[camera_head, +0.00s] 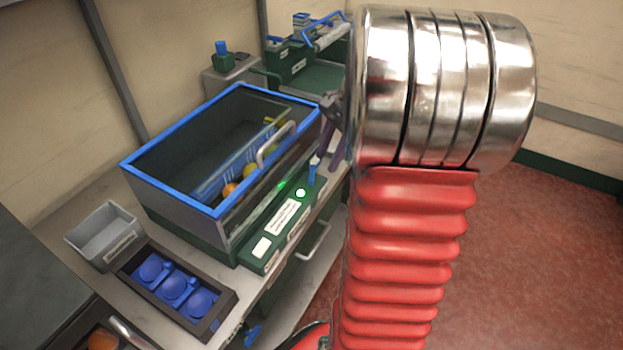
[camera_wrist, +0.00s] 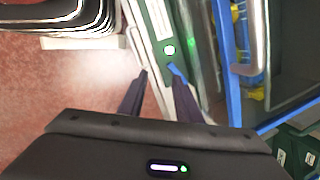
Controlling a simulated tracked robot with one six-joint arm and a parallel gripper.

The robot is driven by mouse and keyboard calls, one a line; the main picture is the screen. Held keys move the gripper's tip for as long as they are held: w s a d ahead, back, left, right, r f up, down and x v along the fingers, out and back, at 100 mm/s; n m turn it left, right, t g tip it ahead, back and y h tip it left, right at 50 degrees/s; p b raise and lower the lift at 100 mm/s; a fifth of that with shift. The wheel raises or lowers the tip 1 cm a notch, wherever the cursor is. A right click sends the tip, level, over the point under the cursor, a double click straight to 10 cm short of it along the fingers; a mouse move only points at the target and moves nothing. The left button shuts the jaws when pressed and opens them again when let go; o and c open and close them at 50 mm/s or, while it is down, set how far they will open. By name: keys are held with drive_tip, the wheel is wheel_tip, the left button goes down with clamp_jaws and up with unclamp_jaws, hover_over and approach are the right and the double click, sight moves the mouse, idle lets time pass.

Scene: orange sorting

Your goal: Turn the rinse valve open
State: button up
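A blue lever (camera_head: 314,168), which looks like the rinse valve handle, stands up from the green panel (camera_head: 256,252) in front of the washing bin. It also shows in the wrist view (camera_wrist: 178,70), at the tip of the right finger. I cannot tell whether they touch. My gripper (camera_wrist: 158,74) is open, with a clear gap between its dark fingers and nothing held. In the head view my gripper (camera_head: 333,125) is just above and right of the lever, partly hidden behind my arm. A lit green-white button (camera_head: 300,193) sits beside the lever; it also shows in the wrist view (camera_wrist: 169,50).
The blue-rimmed bin (camera_head: 170,188) with a grey handle (camera_head: 277,143) holds orange and yellow fruit. A grey box (camera_head: 103,232) and a dark tray (camera_head: 222,299) with blue round pieces stand at lower left. A green unit (camera_head: 290,62) is behind. Red floor is open at right.

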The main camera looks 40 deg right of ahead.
drive_tip(key=s+a+r+n+t, duration=0.1)
drive_tip(key=s+a+r+n, duration=0.1)
drive_tip(key=a+n, duration=0.4)
drive_tip(key=s+a+r+n+t+h, duration=0.1)
drive_tip(key=s+a+n, duration=0.4)
drive_tip(key=a, duration=0.9)
drive_tip(key=s+a+r+n+t, duration=0.1)
drive_tip(key=s+a+r+n, duration=0.2)
drive_tip(key=a+n, duration=0.5)
drive_tip(key=shift+s+a+r+h, duration=0.25)
drive_tip(key=shift+a+h, duration=0.15)
drive_tip(key=shift+a, duration=0.8)
